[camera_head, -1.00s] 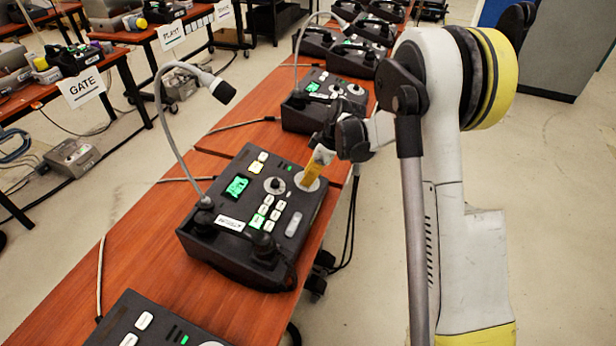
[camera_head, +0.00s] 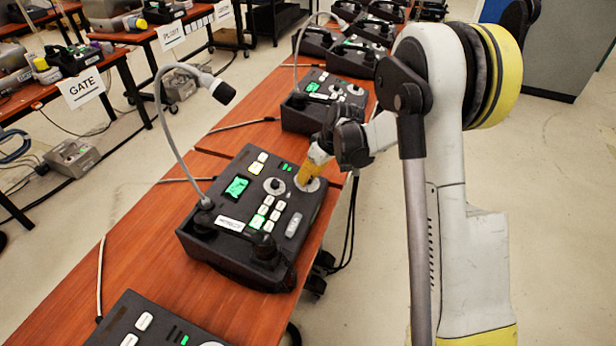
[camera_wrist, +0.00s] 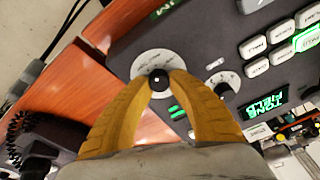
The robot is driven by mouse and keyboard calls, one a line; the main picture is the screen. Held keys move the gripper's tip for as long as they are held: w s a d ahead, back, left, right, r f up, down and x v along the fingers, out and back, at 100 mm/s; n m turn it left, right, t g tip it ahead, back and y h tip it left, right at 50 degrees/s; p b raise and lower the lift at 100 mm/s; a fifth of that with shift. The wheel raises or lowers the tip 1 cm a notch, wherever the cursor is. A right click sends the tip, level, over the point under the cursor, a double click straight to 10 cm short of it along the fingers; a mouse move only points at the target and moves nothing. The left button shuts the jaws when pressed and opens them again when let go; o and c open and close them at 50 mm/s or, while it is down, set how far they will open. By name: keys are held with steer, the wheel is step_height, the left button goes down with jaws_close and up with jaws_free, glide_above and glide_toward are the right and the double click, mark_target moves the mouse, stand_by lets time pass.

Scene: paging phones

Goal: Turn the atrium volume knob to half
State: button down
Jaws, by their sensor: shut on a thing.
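A black paging phone console (camera_head: 225,222) stands on the wooden table, with a gooseneck microphone, white and green keys and a green display. My gripper (camera_head: 307,181) is at the dial near the console's far right corner. In the wrist view its two yellow fingers (camera_wrist: 160,85) are shut on a small black knob (camera_wrist: 158,77) with a white mark, set in a round pale dial plate (camera_wrist: 140,63). A second knob (camera_head: 274,186) on a pale dial sits to the left of it. The dial scale is too small to read.
The gooseneck microphone (camera_head: 222,92) rises left of my gripper. Bare wooden table (camera_head: 150,235) lies to the left.

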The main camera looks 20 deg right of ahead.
steer(key=shift+m, duration=1)
steer(key=c, duration=1.2)
jaws_free()
steer(key=v, duration=1.2)
steer(key=shift+a, duration=0.2)
